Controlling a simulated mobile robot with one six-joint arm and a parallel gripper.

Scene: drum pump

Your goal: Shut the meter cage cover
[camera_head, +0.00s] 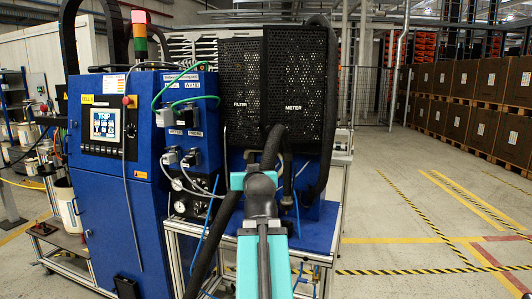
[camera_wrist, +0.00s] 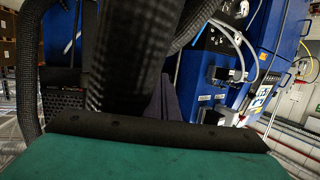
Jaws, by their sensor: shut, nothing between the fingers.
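The meter cage cover (camera_head: 295,85) is a black perforated panel marked METER, at the upper right of the blue machine in the head view. It looks larger and stands a little higher than the FILTER panel (camera_head: 239,90) beside it; I cannot tell exactly how far it is swung out. My gripper (camera_wrist: 168,84) shows as dark, tapered fingers in the wrist view, shut and empty. In the head view my arm rises below the cover and hides the fingertips, so contact with the cover cannot be told. Dark mesh (camera_wrist: 62,103) shows at left in the wrist view.
A thick black hose (camera_head: 330,120) arches down the cover's right side. Braided hoses (camera_wrist: 120,60) cross close in front of my wrist camera. The blue control cabinet (camera_head: 115,180) stands left. The floor (camera_head: 400,225) to the right is clear.

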